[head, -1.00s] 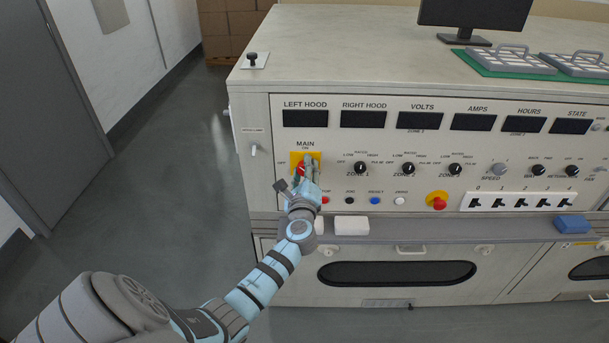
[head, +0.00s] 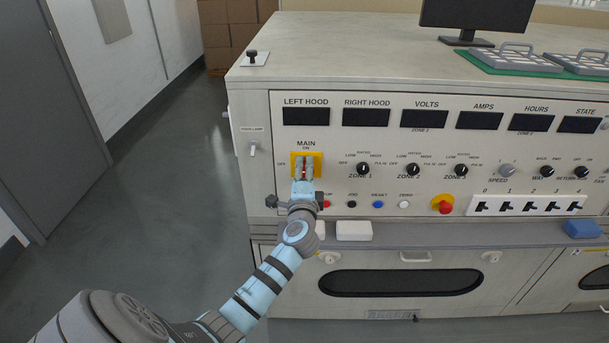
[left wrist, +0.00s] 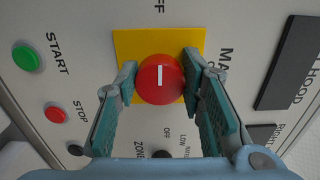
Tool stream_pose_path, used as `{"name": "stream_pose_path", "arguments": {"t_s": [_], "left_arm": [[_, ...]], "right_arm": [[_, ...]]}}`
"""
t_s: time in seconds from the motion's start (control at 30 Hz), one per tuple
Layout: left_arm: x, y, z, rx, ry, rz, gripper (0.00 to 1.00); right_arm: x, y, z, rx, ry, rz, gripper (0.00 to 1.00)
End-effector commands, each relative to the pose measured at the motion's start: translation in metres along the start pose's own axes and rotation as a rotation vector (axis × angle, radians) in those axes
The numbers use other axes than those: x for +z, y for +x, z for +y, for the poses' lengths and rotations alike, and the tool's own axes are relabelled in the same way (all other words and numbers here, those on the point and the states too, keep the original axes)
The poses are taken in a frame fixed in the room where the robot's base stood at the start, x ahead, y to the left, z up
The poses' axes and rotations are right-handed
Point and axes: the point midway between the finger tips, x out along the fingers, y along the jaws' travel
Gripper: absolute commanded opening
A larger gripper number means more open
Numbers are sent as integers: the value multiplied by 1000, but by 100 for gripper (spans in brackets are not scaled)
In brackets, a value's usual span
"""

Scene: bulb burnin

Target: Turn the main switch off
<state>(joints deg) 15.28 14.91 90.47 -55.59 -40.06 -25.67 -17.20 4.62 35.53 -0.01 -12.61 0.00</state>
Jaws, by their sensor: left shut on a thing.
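The main switch is a red round knob (left wrist: 160,80) with a white line, on a yellow square plate (head: 319,159) under the MAIN label. In the left wrist view the line points up the picture, towards the OFF label. My left gripper (head: 304,170) is at the knob in the head view and hides most of it. In the left wrist view, the left gripper (left wrist: 160,78) has one fingertip on each side of the knob and is shut on it. My right gripper is in neither view.
A green START button (left wrist: 27,58) and a red STOP button (left wrist: 57,114) are close by on the panel. Zone knobs (head: 363,169) sit to the right, and a red emergency button (head: 443,204) further right. A ledge with a white block (head: 354,231) runs below.

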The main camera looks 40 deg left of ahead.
Motion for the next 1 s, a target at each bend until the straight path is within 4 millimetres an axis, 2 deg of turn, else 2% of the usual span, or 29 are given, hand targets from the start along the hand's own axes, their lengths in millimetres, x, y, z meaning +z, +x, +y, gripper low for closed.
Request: {"name": "stream_pose_path", "arguments": {"t_s": [0.53,0.57,0.67,0.7,1.0], "left_arm": [[0,0,2,5,-32,-1,8],[0,0,2,5,-32,-1,37],[0,0,2,4,-31,-1,53],[0,0,2,4,-31,-1,56],[0,-2,1,2,-30,0,56]], "right_arm": [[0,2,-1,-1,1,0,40],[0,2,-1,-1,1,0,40],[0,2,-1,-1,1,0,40],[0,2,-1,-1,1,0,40],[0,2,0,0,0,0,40]]}}
